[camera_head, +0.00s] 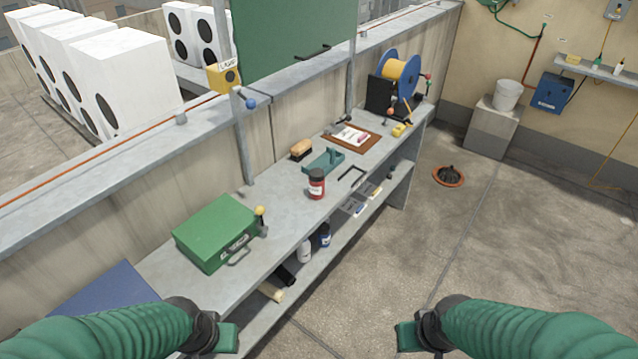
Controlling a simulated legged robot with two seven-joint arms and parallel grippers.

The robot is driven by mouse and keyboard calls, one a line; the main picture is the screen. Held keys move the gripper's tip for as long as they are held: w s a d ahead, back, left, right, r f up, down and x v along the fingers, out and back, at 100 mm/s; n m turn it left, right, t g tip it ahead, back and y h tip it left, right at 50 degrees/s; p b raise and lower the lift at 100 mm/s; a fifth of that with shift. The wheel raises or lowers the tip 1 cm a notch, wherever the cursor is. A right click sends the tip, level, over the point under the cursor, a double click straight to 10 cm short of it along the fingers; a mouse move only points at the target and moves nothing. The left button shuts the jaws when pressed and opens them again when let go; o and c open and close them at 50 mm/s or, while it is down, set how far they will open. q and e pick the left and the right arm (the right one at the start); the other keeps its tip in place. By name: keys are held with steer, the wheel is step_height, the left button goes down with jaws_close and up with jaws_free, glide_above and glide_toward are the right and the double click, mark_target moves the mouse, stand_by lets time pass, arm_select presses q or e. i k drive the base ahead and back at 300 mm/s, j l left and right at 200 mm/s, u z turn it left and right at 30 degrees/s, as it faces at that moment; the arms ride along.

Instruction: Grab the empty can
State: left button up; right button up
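A small dark red can or jar (316,184) with a pale label stands upright on the grey workbench (275,215), near its front edge. I cannot tell whether it is empty. My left gripper (227,338) is at the bottom, in front of the bench and well short of the can. My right gripper (408,338) is at the bottom right of centre, over the floor. Nothing shows held in either one. The finger gaps are not clear.
On the bench are a green case (215,232), a teal tray (324,161), a brush (300,149), a clipboard (352,137) and a yellow cable reel (398,77). The lower shelf holds a white bottle (305,251) and a blue one (325,235). A drain (448,176) interrupts open floor.

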mark_target(316, 178)
steer(key=i+u, duration=0.1)
steer(key=u, duration=0.35)
steer(key=l+u, duration=0.15)
steer(key=u, duration=0.3)
steer(key=i+l+u, duration=0.1)
steer(key=u, duration=0.35)
steer(key=l+u, duration=0.2)
steer(key=u, duration=0.25)
steer(key=l+u, duration=0.2)
steer(key=l, duration=0.3)
steer(key=l+u, duration=0.15)
steer(key=l, duration=0.4)
steer(key=l+u, duration=0.2)
steer(key=l, duration=0.35)
steer(key=l+u, duration=0.15)
steer(key=l, duration=0.35)
steer(key=k+l+u, duration=0.2)
steer(key=l, duration=0.3)
steer(key=l+u, duration=0.15)
steer(key=l, duration=0.4)
steer(key=k+l, duration=0.1)
steer(key=l, duration=0.25)
steer(key=k+l, duration=0.1)
steer(key=l, duration=0.25)
